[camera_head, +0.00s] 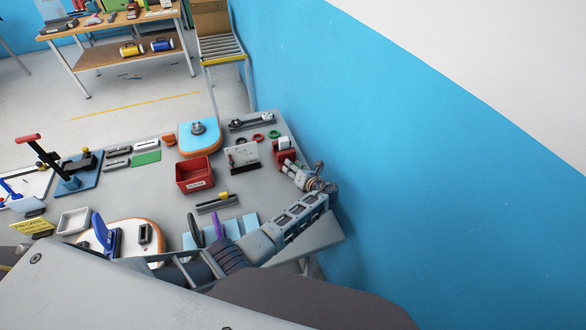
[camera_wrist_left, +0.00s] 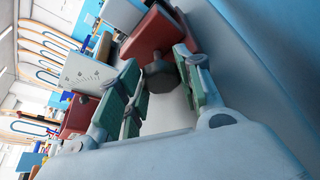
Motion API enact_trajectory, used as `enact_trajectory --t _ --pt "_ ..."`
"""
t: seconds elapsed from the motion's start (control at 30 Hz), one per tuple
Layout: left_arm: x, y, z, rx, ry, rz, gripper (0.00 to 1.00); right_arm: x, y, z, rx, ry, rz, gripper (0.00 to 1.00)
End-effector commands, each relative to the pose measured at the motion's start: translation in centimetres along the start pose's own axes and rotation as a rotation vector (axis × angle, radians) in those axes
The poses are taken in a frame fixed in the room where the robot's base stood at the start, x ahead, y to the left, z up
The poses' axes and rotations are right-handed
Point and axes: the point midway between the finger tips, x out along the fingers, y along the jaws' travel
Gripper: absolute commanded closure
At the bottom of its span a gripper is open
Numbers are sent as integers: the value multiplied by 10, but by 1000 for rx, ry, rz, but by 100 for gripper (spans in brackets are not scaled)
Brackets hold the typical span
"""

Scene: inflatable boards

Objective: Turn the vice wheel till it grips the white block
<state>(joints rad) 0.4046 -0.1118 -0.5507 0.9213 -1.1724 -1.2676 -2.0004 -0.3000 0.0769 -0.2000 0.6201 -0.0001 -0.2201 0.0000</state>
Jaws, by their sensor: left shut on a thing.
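The red vice (camera_head: 285,155) stands near the right end of the grey bench. The white block (camera_head: 284,142) sits at the top of it, and I cannot tell from here whether the jaws touch it. In the left wrist view the red vice (camera_wrist_left: 150,35) is just ahead, with its dark wheel (camera_wrist_left: 160,78) between the green-padded fingers. My left gripper (camera_head: 291,166) reaches the vice's near side and is shut on the wheel; it also shows in the left wrist view (camera_wrist_left: 158,72). The white block cannot be made out there. My right gripper is not in view.
A white panel (camera_head: 242,156) stands just left of the vice, with a red bin (camera_head: 195,175) further left. Red and green rings (camera_head: 259,137) lie behind the panel. The blue wall (camera_head: 400,190) is close on the right.

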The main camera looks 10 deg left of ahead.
Motion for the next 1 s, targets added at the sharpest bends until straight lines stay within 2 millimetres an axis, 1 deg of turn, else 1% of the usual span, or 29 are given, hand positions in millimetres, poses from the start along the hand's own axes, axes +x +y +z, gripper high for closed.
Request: enact_trajectory --t 0.33,0.37,0.5,1.0 --pt "0 0 -2 8 1 0 88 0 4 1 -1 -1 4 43" --pt "0 0 -2 8 1 0 60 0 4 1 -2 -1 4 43" --pt "0 -1 -2 7 2 0 43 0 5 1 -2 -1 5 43" --pt "-3 -1 -3 6 4 -1 43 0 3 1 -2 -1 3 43"
